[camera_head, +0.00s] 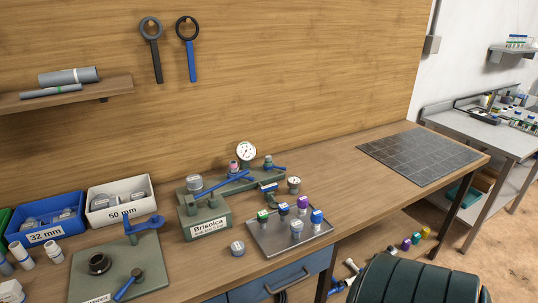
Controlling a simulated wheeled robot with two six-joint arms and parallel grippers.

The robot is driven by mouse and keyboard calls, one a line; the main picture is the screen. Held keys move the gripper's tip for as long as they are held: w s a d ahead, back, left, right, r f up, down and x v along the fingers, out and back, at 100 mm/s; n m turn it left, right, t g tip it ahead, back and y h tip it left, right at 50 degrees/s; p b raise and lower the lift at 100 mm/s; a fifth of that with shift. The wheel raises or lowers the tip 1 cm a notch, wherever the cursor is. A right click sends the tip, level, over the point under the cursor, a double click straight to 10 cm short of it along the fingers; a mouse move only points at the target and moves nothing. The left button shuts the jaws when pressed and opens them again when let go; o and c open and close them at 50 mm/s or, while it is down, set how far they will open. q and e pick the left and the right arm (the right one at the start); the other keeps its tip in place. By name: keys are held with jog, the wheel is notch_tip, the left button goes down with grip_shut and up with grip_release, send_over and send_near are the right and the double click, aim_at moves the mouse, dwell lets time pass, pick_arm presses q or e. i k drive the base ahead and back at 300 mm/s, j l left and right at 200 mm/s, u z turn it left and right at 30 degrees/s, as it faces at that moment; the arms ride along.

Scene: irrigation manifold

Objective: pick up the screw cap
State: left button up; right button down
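A small round grey cap (237,248) sits by itself on the wooden workbench, in front of the green manifold block labelled "Brisolca" (207,222). It looks like the screw cap, but it is too small for me to make out a thread. It lies left of the metal tray (262,247) and apart from it. Neither of my grippers is in the head view, and nothing is seen touching the cap.
The tray holds several fittings with coloured tops. A grey-green plate (90,284) with a blue-handled tool is at left. Behind it stand a blue bin (45,233) and a white bin (104,216). Bench space right of the tray is clear up to a dark grid mat (415,155).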

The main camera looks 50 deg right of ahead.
aim_at(238, 247)
jog(key=z, duration=1.4)
